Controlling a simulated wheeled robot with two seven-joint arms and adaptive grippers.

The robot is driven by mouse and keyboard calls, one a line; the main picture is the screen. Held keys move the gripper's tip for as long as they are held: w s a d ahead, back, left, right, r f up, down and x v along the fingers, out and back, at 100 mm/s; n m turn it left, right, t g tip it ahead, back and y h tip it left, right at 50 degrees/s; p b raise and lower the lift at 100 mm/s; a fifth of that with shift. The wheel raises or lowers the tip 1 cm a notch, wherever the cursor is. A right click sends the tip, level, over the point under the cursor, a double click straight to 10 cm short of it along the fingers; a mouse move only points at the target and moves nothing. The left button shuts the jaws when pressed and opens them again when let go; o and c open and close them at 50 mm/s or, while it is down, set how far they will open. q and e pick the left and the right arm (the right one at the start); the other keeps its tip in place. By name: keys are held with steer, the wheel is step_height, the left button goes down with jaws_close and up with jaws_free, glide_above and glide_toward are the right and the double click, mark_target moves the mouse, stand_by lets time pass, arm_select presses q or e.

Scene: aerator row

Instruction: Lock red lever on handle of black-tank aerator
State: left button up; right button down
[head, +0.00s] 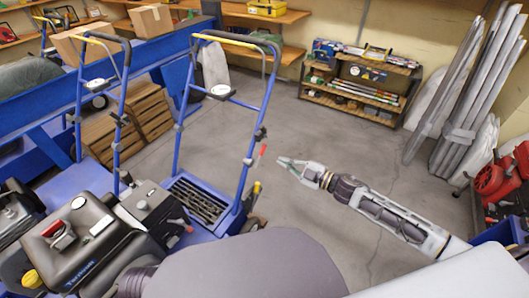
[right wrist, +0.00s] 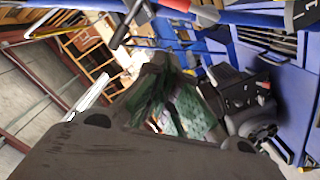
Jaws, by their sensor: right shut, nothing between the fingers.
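A red lever (head: 262,151) sticks out from the right-hand tube of the nearer blue handle (head: 246,160), beside a dark clamp. The handle rises from a blue aerator bed (head: 205,233) holding dark tines. A black tank (head: 75,245) sits at lower left; which handle belongs to it is hard to tell. My right gripper (head: 282,161) is shut and empty, its tips just right of the red lever and apart from it in the picture. My left gripper is not seen.
A second blue handle (head: 119,110) stands to the left. A low wooden shelf (head: 350,100) stands at the back wall, and grey poles (head: 470,95) lean at right. Red equipment (head: 495,178) is at the right edge. The grey floor (head: 300,125) between is clear.

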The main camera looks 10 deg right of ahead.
mark_target(263, 151)
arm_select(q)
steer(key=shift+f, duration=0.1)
arm_select(e)
steer(key=shift+w, duration=0.1)
arm_select(q)
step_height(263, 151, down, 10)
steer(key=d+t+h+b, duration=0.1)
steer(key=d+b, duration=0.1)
steer(key=b, duration=0.2)
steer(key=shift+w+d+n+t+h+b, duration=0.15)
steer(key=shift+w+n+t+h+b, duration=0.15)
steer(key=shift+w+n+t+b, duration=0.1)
arm_select(e)
steer(key=w+a+f, duration=0.3)
steer(key=w+a, duration=0.2)
steer(key=w, duration=0.4)
steer(key=shift+w+a, duration=0.15)
steer(key=shift+w, duration=0.2)
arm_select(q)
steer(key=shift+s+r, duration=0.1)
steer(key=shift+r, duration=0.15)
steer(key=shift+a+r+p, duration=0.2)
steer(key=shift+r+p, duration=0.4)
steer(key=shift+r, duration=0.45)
arm_select(e)
steer(key=shift+w+f+m, duration=0.1)
steer(key=shift+w+m, duration=0.05)
steer(key=shift+m, duration=0.15)
